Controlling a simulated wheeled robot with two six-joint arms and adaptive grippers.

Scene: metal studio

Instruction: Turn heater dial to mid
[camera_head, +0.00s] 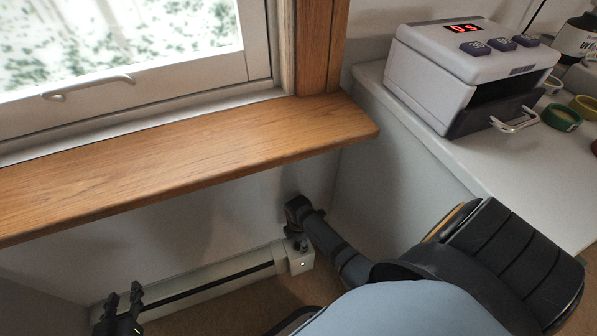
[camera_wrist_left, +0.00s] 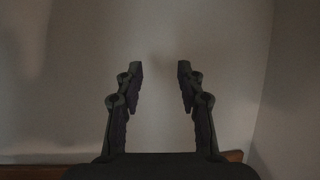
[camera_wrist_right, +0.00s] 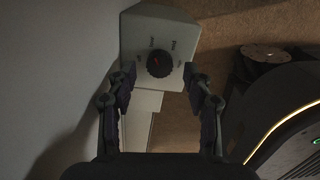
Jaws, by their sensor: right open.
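The baseboard heater (camera_head: 215,283) runs low along the wall under the window sill. Its control box (camera_head: 301,262) is at the right end. In the right wrist view the box's pale face (camera_wrist_right: 185,45) carries a round black dial (camera_wrist_right: 160,64) with small printed labels around it. My right gripper (camera_wrist_right: 160,80) is open, its fingertips on either side of the dial and not gripping it; in the head view my arm partly hides the box. My left gripper (camera_head: 122,297) is open and empty at lower left, near the heater's left end; the left wrist view shows its parted fingers (camera_wrist_left: 160,70).
A wooden sill (camera_head: 200,165) juts out above the heater. A white counter (camera_head: 470,165) at right holds a white device (camera_head: 465,75) with a red display and several small jars. Brown floor (camera_head: 240,305) lies in front of the heater.

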